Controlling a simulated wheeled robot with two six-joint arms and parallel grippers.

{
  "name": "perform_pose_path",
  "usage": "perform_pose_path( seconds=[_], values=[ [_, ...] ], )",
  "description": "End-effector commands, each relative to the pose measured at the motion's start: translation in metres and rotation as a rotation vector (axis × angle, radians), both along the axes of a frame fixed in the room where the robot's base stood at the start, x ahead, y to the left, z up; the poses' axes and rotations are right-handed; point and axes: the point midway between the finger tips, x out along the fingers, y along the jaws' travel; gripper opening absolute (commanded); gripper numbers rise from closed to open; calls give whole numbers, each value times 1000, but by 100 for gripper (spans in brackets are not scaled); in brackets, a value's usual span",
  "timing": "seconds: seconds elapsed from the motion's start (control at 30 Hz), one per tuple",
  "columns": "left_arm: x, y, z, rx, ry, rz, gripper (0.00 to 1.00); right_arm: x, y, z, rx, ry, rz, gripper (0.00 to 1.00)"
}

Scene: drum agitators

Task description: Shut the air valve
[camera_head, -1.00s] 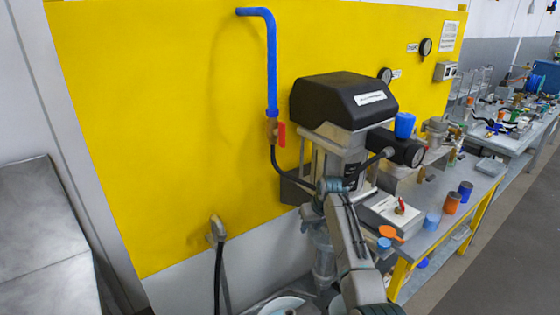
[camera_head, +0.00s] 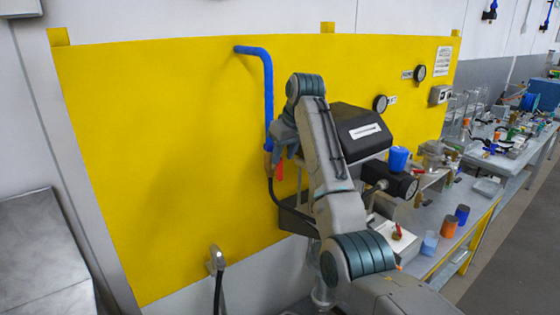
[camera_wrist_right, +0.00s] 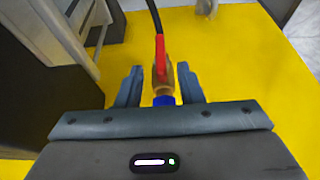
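The air valve is a brass body (camera_wrist_right: 169,84) with a red lever handle (camera_wrist_right: 161,56), at the lower end of the blue pipe (camera_head: 268,95) on the yellow wall panel. In the right wrist view the handle lies in line with the pipe and the black hose. My right gripper (camera_wrist_right: 160,83) is open, its two fingers on either side of the valve with gaps to it. In the head view the right gripper (camera_head: 281,150) is at the valve, partly covering it, and the red handle (camera_head: 279,171) shows just below. My left gripper is not in view.
A black-topped machine (camera_head: 358,130) stands right of the valve, close to my right arm. A wall fitting with a hose (camera_head: 216,258) is lower left. The yellow panel (camera_head: 160,140) left of the pipe is clear.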

Motion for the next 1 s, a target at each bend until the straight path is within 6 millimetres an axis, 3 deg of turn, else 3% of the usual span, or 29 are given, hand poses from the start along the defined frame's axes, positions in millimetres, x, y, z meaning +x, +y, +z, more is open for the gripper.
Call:
perform_pose_path(
  seconds=[0.03, 0.3, 0.67, 0.7, 0.87, 1.0],
  values=[
    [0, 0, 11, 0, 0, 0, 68, 3, 3, -6, 1, 6, 1, 34],
    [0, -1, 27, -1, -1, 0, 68, 15, 11, -42, -1, 1, 0, 34],
    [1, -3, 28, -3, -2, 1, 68, 17, 12, -50, 1, -1, 0, 34],
    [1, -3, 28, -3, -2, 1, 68, 17, 12, -50, 1, -1, 0, 32],
    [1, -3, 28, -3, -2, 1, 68, 17, 12, -50, 1, -1, 0, 0],
    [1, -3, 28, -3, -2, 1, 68, 17, 12, -50, 1, -1, 0, 0]
  ],
)
